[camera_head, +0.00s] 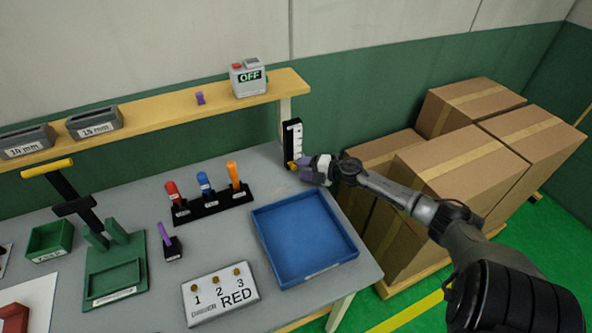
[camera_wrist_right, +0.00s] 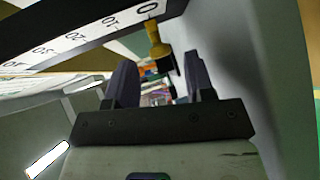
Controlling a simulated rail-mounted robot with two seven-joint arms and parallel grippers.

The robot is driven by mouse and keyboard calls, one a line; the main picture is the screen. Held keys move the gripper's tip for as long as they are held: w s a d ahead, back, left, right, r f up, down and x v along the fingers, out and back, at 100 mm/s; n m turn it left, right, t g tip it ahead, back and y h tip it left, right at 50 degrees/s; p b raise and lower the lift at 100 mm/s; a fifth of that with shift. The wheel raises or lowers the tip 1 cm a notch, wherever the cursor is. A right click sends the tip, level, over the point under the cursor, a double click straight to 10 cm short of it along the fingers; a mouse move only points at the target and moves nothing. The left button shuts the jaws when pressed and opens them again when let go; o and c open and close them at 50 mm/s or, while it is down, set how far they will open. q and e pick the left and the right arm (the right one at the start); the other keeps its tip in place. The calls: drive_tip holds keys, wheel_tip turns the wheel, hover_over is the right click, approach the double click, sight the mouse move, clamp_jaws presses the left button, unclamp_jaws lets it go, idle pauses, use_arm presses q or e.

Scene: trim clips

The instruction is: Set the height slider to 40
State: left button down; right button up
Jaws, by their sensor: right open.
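The height slider is a black upright post with a white number scale (camera_head: 292,140) at the table's back right corner. Its yellow knob (camera_head: 292,166) sits low on the post. In the right wrist view the scale (camera_wrist_right: 75,36) runs across the upper left. The yellow knob (camera_wrist_right: 154,38) shows near the 0 end, the lowest mark I can make out. My right gripper (camera_head: 304,164) is right beside the knob. In the right wrist view its two dark fingers (camera_wrist_right: 163,78) are apart, with the knob at the gap between their tips; contact cannot be told. My left gripper is not in view.
A blue tray (camera_head: 349,256) lies in front of the slider. A black rack (camera_head: 213,205) with coloured handles stands left of it. A wooden shelf (camera_head: 160,117) bearing a box marked OFF (camera_head: 248,77) is above. Cardboard boxes (camera_head: 455,185) stand behind my right arm.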

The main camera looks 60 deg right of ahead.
sight(296, 168)
drive_tip(key=shift+x, duration=1.6)
drive_tip(key=shift+c, duration=0.4)
clamp_jaws()
drive_tip(key=shift+r, duration=0.15)
